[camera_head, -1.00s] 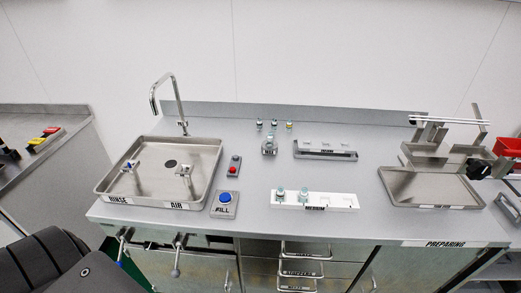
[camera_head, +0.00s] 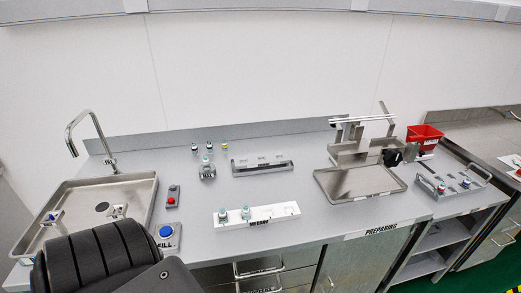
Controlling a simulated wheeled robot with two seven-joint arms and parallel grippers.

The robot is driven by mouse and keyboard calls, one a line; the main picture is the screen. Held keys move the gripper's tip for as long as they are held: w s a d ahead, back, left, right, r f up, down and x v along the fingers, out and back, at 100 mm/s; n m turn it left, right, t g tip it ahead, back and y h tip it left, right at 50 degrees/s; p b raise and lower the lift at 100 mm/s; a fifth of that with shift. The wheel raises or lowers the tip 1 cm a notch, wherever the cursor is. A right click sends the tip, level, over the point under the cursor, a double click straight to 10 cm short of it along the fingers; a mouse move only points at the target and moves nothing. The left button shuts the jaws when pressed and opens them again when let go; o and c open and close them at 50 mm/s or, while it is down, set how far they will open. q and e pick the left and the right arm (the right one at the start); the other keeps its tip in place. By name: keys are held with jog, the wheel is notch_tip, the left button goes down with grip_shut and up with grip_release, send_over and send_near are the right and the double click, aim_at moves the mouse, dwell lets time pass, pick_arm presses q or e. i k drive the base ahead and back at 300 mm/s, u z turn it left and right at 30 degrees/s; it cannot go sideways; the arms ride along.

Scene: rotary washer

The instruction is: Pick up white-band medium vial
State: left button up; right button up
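A white rack (camera_head: 262,217) labelled MEDIUM stands near the front of the counter, left of the PREPARING label. Neither of my grippers is in view. A dark part of my own arm covers the lower left and hides some of the counter's front.
A sink (camera_head: 88,208) and FILL button (camera_head: 166,232) lie left, a metal tray (camera_head: 360,182) right. Counter around the white rack is mostly clear.

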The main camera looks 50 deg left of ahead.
aim_at(206, 162)
jog(key=z, duration=0.2)
jog(key=i, duration=0.95)
jog(key=u, duration=2.05)
